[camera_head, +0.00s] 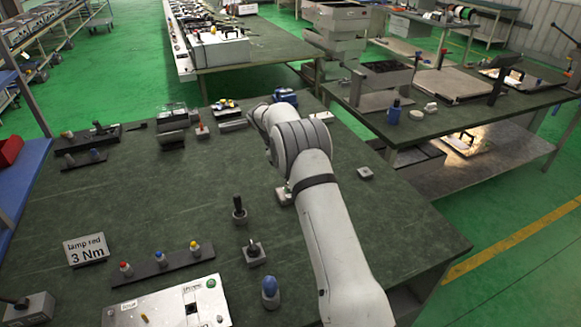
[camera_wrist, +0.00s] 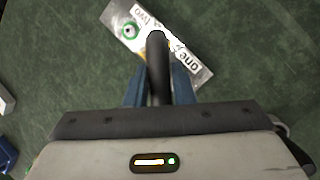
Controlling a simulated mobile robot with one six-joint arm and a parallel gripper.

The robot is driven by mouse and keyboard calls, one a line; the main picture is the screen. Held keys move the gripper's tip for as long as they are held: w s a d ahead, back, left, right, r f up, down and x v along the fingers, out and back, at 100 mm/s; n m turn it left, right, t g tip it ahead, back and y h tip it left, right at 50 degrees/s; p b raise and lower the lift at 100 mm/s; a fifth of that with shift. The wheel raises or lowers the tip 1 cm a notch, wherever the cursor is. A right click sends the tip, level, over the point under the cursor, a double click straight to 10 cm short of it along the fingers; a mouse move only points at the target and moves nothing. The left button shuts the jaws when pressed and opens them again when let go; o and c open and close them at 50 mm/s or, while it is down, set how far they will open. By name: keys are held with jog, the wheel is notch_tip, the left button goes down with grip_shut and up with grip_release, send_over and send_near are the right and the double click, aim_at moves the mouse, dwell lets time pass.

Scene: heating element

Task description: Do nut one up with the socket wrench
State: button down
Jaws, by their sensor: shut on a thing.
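In the wrist view, my gripper (camera_wrist: 159,92) is shut on the black handle of the socket wrench (camera_wrist: 157,62), between blue fingers. The wrench points down over a pale metal plate (camera_wrist: 202,76) with the labels "one" and "two". A round stud or nut with a green ring (camera_wrist: 129,31) shows by the label "two". The wrench covers the area by the label "one", so nut one and the wrench's lower end are hidden. I cannot tell whether the socket sits on the nut. In the head view my arm hides the gripper.
On the dark green table (camera_head: 150,215) stand a "lamp rod 3 Nm" sign (camera_head: 86,249), a rack with coloured knobs (camera_head: 160,264), a white panel (camera_head: 165,308), a blue-topped object (camera_head: 270,290) and two black-handled tools (camera_head: 239,208). More parts line the back edge. The left middle is clear.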

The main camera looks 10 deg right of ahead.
jog(key=shift+d+n+t, duration=0.1)
jog(key=shift+n+t, duration=0.5)
jog(key=shift+n, duration=0.7)
jog(key=shift+w+n+t+b, duration=0.1)
jog(key=shift+n+t+b, duration=0.35)
jog(key=shift+n, duration=0.55)
jog(key=shift+w+n+t+y, duration=0.1)
jog(key=shift+n+t+y, duration=0.25)
jog(key=shift+n, duration=0.65)
jog(key=shift+r+n+t+p, duration=0.1)
jog(key=shift+n+t+p, duration=0.2)
jog(key=shift+n, duration=0.4)
jog(key=shift+n+t+y+p, duration=0.35)
jog(key=shift+n+p, duration=0.1)
jog(key=shift+n, duration=0.35)
jog(key=shift+w+n, duration=0.15)
jog(key=shift+n, duration=0.35)
